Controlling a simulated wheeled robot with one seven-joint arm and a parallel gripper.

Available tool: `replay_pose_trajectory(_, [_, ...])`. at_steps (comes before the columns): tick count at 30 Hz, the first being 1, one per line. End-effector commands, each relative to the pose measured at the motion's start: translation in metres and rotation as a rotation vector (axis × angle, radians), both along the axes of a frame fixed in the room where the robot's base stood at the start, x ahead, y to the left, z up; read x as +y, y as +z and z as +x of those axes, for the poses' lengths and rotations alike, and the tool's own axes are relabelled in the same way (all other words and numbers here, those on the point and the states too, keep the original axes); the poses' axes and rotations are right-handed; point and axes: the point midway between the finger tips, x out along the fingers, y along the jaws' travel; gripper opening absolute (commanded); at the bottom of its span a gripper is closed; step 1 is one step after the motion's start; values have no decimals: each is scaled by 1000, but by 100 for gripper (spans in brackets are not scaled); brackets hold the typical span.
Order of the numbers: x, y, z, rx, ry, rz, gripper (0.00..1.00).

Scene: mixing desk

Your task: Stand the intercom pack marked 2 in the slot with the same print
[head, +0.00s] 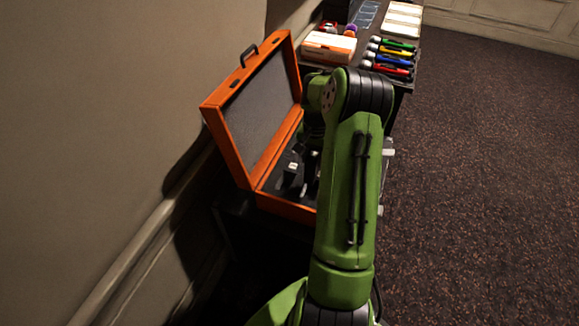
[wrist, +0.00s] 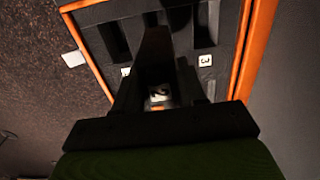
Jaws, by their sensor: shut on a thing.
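The orange case (head: 213,125) stands open with its lid up against the wall side; dark foam shows inside. In the wrist view the case's dark insert (wrist: 92,18) has several long slots, with a white label 3 (wrist: 205,60) at right and a partly hidden label (wrist: 125,71) at left. My gripper (wrist: 155,85) is over the insert, shut on a dark pack (wrist: 159,99) with a white label that seems to read 2 and an orange band. The slot between the two labels is largely hidden by my fingers. Whether the pack touches the insert cannot be told.
Behind the case, a white-and-orange box (head: 328,46), several coloured marker-like items (head: 392,58) and pale trays (head: 403,19) sit on the desk. A wall is close at left; open carpet (head: 480,170) lies at right. My arm hides part of the case.

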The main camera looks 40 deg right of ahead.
Motion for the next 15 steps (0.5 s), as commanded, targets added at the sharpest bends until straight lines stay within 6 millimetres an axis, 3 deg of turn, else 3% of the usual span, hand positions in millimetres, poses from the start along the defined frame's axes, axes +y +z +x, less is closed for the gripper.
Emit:
replay_pose_trajectory(5, [-1, -5, -1, 0, -4, -1, 0])
replay_pose_trajectory(15, [-1, -35, -1, 0, -3, 0, 0])
